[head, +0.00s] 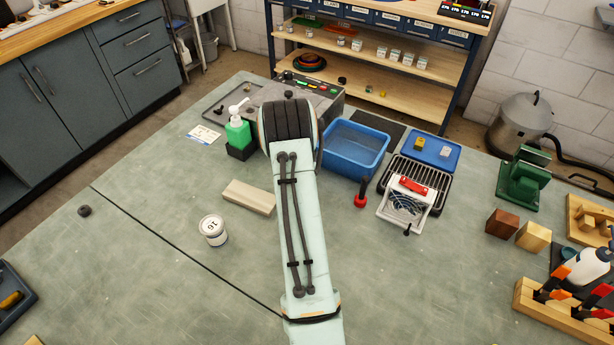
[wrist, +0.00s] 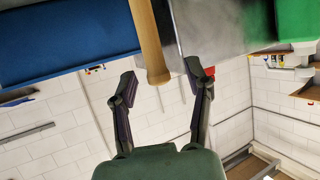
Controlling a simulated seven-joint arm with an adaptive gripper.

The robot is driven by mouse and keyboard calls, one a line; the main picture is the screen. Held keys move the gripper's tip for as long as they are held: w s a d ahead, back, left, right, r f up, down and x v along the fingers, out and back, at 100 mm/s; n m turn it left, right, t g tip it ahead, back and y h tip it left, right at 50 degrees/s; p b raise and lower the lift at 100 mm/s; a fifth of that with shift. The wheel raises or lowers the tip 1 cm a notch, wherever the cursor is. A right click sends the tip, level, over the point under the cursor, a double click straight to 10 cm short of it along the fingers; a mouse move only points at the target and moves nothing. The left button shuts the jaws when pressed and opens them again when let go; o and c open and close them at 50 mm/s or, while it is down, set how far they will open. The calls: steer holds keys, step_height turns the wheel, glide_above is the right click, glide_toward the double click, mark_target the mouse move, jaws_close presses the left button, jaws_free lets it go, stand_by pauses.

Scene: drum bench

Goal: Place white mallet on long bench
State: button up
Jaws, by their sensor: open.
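In the wrist view a light wooden handle (wrist: 150,42) hangs down from the top edge, its end between the two open fingertips. Whether it belongs to the white mallet I cannot tell; no white mallet head shows in either view. My gripper (wrist: 162,74) is open, with a gap between each finger and the handle. In the head view my arm hides the gripper and the handle. The large grey-green bench top (head: 140,240) fills the foreground. I cannot tell whether it is the long bench.
A blue bin (head: 356,148) and a green bottle (head: 238,132) flank my arm. A wooden block (head: 249,197), a white tub (head: 213,230) and a red-based tool (head: 361,190) stand nearby. A grill rack (head: 432,178) is at right. The bench's left front is mostly clear.

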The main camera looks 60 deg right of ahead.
jaws_close()
